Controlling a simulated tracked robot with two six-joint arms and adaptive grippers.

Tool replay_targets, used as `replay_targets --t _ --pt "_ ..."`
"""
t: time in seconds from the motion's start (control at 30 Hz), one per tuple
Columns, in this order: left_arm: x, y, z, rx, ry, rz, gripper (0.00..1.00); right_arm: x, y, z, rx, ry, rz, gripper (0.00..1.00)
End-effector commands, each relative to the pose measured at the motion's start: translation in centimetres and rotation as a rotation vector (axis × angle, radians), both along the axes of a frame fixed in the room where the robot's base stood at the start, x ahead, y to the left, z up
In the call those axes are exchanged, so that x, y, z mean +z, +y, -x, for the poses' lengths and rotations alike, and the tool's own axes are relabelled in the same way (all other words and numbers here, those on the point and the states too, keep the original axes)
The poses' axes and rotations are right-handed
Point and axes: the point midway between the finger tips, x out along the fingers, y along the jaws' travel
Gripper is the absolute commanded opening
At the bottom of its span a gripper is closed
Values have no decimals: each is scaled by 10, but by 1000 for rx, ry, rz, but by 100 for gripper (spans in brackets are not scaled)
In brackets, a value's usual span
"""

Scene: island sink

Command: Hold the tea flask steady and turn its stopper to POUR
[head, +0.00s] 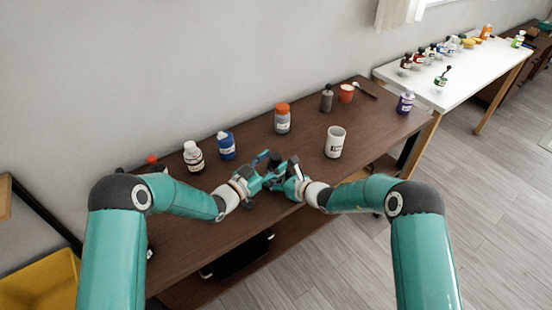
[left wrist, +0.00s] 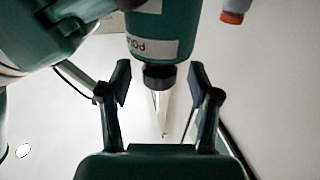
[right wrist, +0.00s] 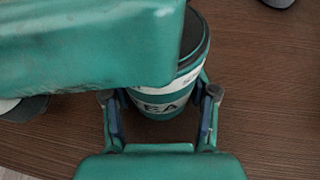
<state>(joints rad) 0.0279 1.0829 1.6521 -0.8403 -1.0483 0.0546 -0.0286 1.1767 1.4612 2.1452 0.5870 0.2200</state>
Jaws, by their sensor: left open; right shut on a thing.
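The teal tea flask (right wrist: 165,105) stands between the fingers of my right gripper (head: 284,176), which is shut on its body. Its pale label shows the letters "EA" in the right wrist view. A teal arm or gripper part covers much of its top there. In the left wrist view the flask (left wrist: 165,25) shows a label that seems to read POUR. A dark stopper (left wrist: 158,77) is at its end. My left gripper (head: 267,170) is open, with a finger on each side of the stopper and gaps visible. In the head view the grippers mostly hide the flask. The stopper's setting cannot be read.
The brown table (head: 230,260) also holds a white mug (head: 334,142), an orange-capped jar (head: 282,118), a blue bottle (head: 226,146) and a brown-and-white bottle (head: 193,157). A purple bottle (head: 405,102) stands at the right end. Bare tabletop lies around the grippers.

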Motion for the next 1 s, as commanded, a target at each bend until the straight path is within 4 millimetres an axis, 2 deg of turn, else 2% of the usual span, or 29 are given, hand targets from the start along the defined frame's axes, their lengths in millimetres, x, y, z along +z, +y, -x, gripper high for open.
replay_targets --t 0.2,0.47,0.57,0.83,0.87,1.0 --pt "0 -11 -12 1 1 1 62 -1 -1 0 0 3 1 19" --pt "0 -12 -13 1 0 1 62 -1 0 0 0 3 1 19" --pt "0 -12 -13 1 0 1 49 -1 0 0 0 3 1 19" --pt "0 -11 -13 1 0 1 4 -1 0 0 0 3 1 19" --pt "0 -11 -13 1 0 1 0 -1 0 0 0 3 1 19" --pt "1 -11 -14 -10 -2 2 0 -1 0 0 0 3 1 19"
